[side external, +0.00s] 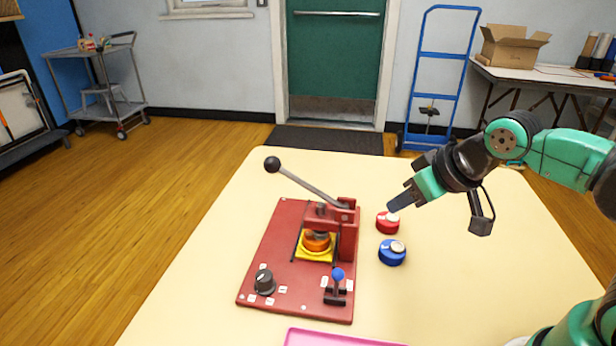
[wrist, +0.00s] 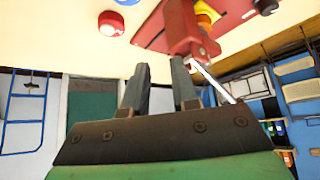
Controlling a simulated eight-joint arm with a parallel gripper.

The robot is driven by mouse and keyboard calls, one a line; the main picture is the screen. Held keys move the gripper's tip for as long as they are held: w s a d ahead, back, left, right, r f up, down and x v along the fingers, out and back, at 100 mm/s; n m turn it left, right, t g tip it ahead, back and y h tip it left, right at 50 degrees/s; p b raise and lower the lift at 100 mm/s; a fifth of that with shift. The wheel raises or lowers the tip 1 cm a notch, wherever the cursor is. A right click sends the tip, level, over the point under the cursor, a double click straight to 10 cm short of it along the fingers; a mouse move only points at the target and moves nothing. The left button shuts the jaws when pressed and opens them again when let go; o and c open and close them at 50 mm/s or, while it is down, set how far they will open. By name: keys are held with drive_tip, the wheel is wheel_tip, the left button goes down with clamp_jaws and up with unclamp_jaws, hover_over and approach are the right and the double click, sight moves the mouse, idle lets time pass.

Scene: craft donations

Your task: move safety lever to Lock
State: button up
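A small lever with a blue ball knob (side external: 338,274) stands on a black slotted base at the front right corner of the red press board (side external: 285,225). White labels sit beside it, too small to read. It looks nearly upright; which label it points to I cannot tell. My gripper (side external: 394,204) hangs in the air right of the press, behind and to the right of the blue-knobbed lever and apart from it. In the wrist view my gripper's two fingers (wrist: 160,70) are spread with nothing between them. The blue-knobbed lever is not clearly visible there.
The red press (side external: 348,230) has a long black-ball handle (side external: 305,184) rising left. A black dial (side external: 264,282) is at front left. Red (side external: 387,223) and blue (side external: 392,252) round pieces lie right of the board. A pink tray (side external: 325,338) is in front.

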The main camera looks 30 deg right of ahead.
drive_tip(key=c, duration=0.3)
drive_tip(key=shift+a, duration=0.3)
clamp_jaws()
drive_tip(key=s+a+r+n+g, duration=0.1)
drive_tip(key=s+a+n+g, duration=0.1)
drive_tip(key=s+a+n, duration=0.8)
drive_tip(key=shift+a+n, duration=0.8)
drive_tip(key=shift+n, duration=1)
